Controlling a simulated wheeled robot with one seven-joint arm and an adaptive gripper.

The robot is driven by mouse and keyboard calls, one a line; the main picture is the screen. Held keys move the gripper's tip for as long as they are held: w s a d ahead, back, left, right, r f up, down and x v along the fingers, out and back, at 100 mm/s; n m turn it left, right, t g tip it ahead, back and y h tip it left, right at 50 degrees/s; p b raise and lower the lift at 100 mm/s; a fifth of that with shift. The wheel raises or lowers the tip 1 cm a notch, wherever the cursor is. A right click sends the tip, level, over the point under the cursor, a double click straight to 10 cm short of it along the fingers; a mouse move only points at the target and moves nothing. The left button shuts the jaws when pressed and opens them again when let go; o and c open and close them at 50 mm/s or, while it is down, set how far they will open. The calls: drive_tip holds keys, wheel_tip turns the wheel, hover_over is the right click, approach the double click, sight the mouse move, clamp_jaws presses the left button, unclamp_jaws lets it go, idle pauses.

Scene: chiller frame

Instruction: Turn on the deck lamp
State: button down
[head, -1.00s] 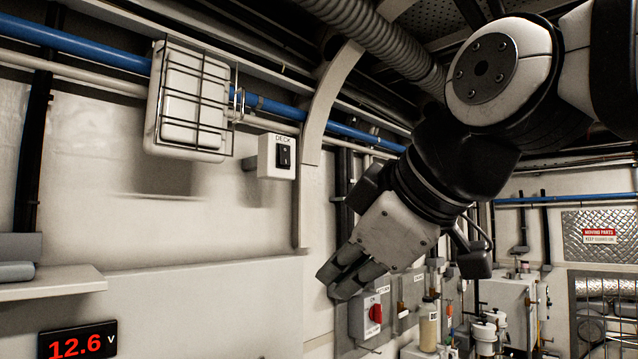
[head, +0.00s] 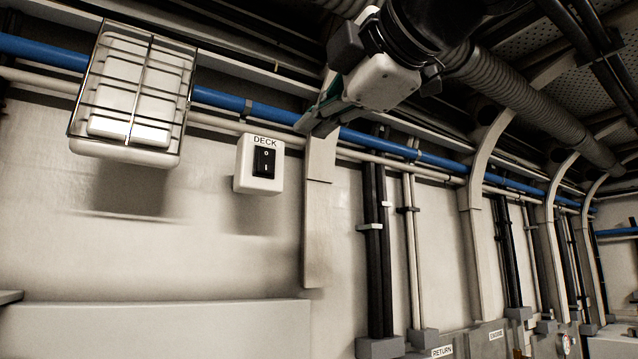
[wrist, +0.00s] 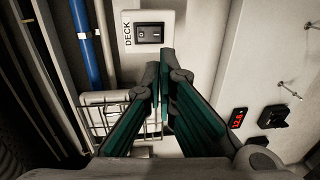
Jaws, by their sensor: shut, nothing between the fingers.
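The deck lamp (head: 135,90), a white box behind a wire cage, hangs on the wall at the upper left of the head view; no clear glow shows. It is partly hidden by my fingers in the wrist view (wrist: 95,112). Right of it is the white DECK switch box (head: 243,172) with a black rocker (head: 265,163) marked O above and I below; which side is pressed I cannot tell. My gripper (head: 310,122) is shut and empty, above and right of the box, apart from it in the picture. In the wrist view my fingertips (wrist: 165,70) point towards the rocker (wrist: 149,33).
A blue pipe (head: 360,140) and a pale conduit run along the wall behind the lamp. A curved frame rib (head: 320,210) stands right of the switch box. A red voltage display (wrist: 238,117) shows in the wrist view. The wall below the switch is bare.

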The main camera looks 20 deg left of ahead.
sight(266, 172)
drive_tip(key=p+x, duration=0.3)
drive_tip(key=x, duration=1.1)
drive_tip(key=shift+w+f, duration=0.1)
